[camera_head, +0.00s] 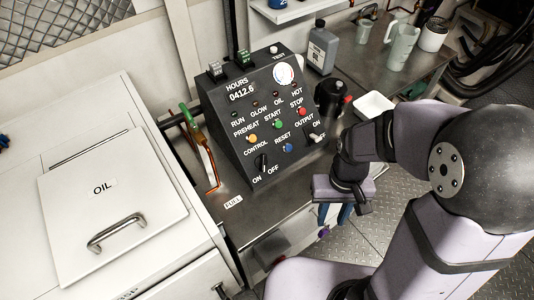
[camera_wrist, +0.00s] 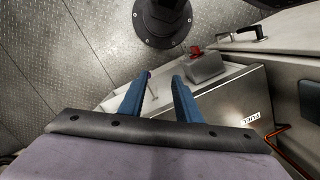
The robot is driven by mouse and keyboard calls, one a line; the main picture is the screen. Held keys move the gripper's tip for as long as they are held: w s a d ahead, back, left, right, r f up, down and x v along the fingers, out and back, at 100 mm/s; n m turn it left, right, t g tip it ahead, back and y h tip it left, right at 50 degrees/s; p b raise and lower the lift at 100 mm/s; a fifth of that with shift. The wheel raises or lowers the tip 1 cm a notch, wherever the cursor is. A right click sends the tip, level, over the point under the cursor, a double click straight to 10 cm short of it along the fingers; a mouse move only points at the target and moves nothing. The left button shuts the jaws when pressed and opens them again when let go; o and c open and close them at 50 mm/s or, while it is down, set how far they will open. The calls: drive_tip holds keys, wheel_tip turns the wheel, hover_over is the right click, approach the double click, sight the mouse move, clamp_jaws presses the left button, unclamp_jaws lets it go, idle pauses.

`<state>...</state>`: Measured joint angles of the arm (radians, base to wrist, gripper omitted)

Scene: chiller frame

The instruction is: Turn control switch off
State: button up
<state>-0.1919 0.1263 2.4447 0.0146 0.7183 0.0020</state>
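The control switch (camera_head: 262,163) is a small black knob low on the left of the dark sloped control panel (camera_head: 232,128). CONTROL is printed above it, with ON below left and OFF below right. I cannot tell for sure which way the knob points. My gripper (camera_head: 337,214) is to the right of the panel and apart from it, with blue fingers pointing down. In the wrist view, the two blue fingers (camera_wrist: 156,98) stand apart with nothing between them. The panel face and the control switch are not visible in the wrist view.
An output switch (camera_head: 314,133) sits at the panel's right, near red, green, orange and blue buttons. An orange-and-green cable or handle (camera_head: 208,163) stands left of the panel. A white OIL lid (camera_head: 110,205) lies further left. A grey bottle (camera_head: 322,50) and pitcher (camera_head: 402,47) stand behind.

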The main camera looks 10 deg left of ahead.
drive_tip(key=w+a+r+y, duration=0.2)
drive_tip(key=w+a+r, duration=0.1)
drive_tip(key=w+a, duration=0.95)
drive_tip(key=n+y, duration=0.2)
approach(265, 161)
drive_tip(key=shift+s+a+f+n+p, duration=0.15)
drive_tip(key=shift+a+f+n+p, duration=0.05)
drive_tip(key=shift+f+n+p, duration=0.15)
drive_tip(key=shift+f, duration=0.1)
drive_tip(key=shift+p+x, duration=1.05)
drive_tip(key=shift+x, duration=2.5)
clamp_jaws()
